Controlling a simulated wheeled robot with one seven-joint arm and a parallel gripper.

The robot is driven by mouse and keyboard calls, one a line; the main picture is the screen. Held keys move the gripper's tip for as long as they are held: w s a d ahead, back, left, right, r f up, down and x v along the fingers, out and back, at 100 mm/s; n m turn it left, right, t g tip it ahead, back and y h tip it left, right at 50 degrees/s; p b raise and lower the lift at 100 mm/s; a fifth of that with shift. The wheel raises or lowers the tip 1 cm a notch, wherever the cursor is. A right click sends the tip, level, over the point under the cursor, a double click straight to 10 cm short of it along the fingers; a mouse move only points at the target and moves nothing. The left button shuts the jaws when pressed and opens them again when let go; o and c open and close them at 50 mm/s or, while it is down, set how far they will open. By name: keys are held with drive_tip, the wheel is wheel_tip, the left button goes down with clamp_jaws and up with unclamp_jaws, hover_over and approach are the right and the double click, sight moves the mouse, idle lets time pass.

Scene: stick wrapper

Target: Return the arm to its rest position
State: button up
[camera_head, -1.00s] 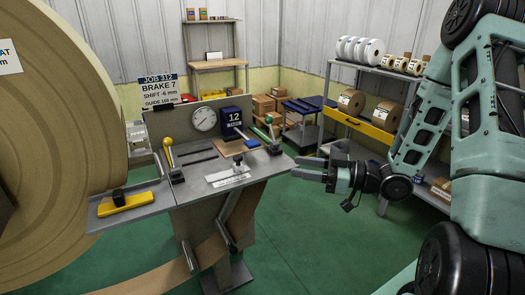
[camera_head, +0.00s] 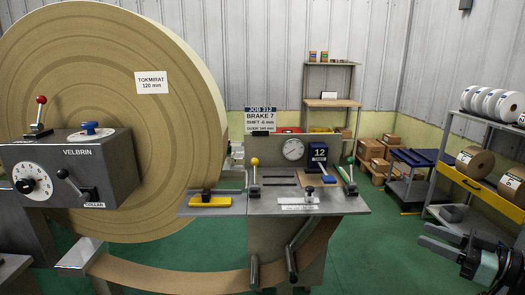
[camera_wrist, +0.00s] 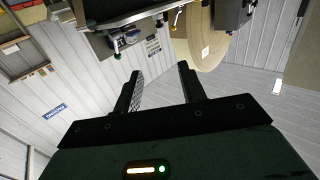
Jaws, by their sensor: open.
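My gripper (camera_head: 452,246) is at the lower right of the head view, pointing left, well apart from the steel work table. In the wrist view my gripper (camera_wrist: 160,82) shows two dark fingers spread apart with nothing between them. The wrist picture is upside down, with the big paper roll (camera_wrist: 201,35) and the bench along its top. Most of my arm is outside the head view.
The steel work table (camera_head: 330,205) with gauge and levers stands in the middle. The large paper roll (camera_head: 110,150) and grey control box (camera_head: 110,165) are at the left. A shelf with rolls (camera_head: 468,182) is at the right. Green floor (camera_head: 375,250) between is clear.

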drive_tip(key=w+a+f+g+h, duration=0.25)
drive_tip(key=a+g+h, duration=0.35)
drive_tip(key=a+h, duration=0.45)
drive_tip(key=s+a+r+g, duration=0.1)
drive_tip(key=s+a, duration=0.3)
drive_tip(key=s, duration=0.4)
drive_tip(key=s+a+r+m+g+h, duration=0.1)
drive_tip(key=s+a+r+g, duration=0.1)
drive_tip(key=s, duration=0.6)
drive_tip(key=s+a+r+g+p, duration=0.1)
drive_tip(key=s+a+r+g, duration=0.1)
drive_tip(key=s+a, duration=0.3)
drive_tip(key=s+g, duration=0.1)
drive_tip(key=s, duration=0.2)
drive_tip(key=shift+a+g+h, duration=0.3)
drive_tip(key=shift+g+h, duration=0.05)
drive_tip(key=shift+g, duration=0.05)
idle(0.6)
